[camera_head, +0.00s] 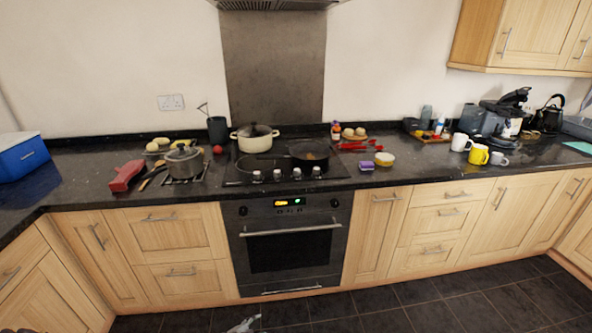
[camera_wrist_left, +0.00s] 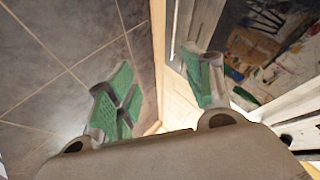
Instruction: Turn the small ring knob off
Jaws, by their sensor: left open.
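A black cooktop (camera_head: 236,180) is set in the dark worktop. Several silver knobs stand in a row along its front edge, including a leftmost knob (camera_head: 257,176) and a rightmost knob (camera_head: 316,171). Their settings are too small to read, and I cannot tell which serves the small ring. My left gripper (camera_wrist_left: 162,88) is open and empty in the left wrist view, its green-padded fingers wide apart. No knob shows between them. A small grey part of my arm or gripper shows at the bottom edge of the head view, well below the cooktop. My right gripper is not identifiable.
A cream pot (camera_head: 254,140) and a black pan (camera_head: 309,153) stand on the cooktop behind the knobs. A lidded grey pot (camera_head: 184,161) stands to its left. A built-in oven (camera_head: 290,247) sits below. Floor space in front is clear.

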